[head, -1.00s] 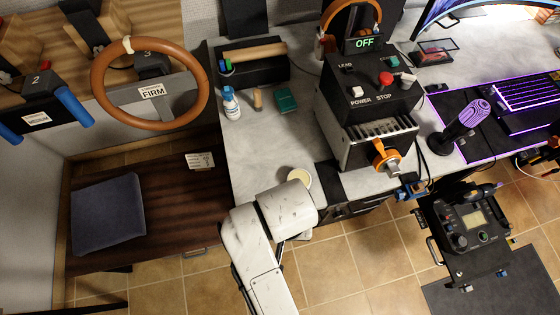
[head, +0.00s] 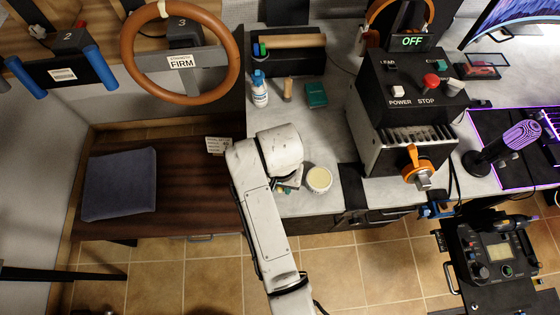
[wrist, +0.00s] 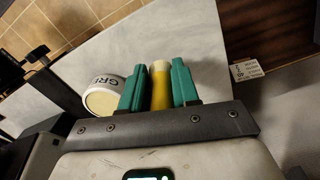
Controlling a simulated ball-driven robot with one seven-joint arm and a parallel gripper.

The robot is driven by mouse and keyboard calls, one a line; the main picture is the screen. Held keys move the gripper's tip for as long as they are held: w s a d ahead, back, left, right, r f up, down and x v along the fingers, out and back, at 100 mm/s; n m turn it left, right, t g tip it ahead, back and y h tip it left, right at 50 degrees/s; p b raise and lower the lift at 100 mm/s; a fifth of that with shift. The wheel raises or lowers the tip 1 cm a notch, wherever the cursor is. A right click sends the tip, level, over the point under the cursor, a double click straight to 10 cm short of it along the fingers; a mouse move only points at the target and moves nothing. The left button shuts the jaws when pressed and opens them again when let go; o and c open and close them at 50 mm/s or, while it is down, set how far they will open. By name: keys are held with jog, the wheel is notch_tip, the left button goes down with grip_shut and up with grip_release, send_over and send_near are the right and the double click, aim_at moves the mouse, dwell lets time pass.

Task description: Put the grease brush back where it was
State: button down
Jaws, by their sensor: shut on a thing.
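In the wrist view, my gripper (wrist: 159,88) has its two green fingers closed on a short yellow brush-like piece with a pale top, apparently the grease brush (wrist: 160,85). Its far end is hidden. A white tin of pale grease (wrist: 103,101), its label partly reading "GRE", stands just left of the fingers. In the head view the grease tin (head: 319,179) stands on the grey counter (head: 322,205) near its front edge. There my gripper (head: 288,186) is just left of the tin, mostly hidden under my white arm.
A white bottle (head: 260,92), a small tan-handled item (head: 287,91) and a green box (head: 316,95) stand farther back. A black control box (head: 408,100) with an orange-handled part is at right. A printed card (head: 219,145) lies on the dark wooden bench (head: 185,195).

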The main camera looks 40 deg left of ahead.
aim_at(280, 189)
jog(key=shift+w+a+f, duration=0.2)
jog(key=shift+a+f, duration=0.1)
jog(key=shift+f, duration=1.65)
jog(key=shift+f, duration=0.1)
jog(key=c, duration=0.8)
grip_release()
notch_tip(280, 189, up, 12)
jog(key=shift+r, duration=0.15)
jog(key=shift+d, duration=0.1)
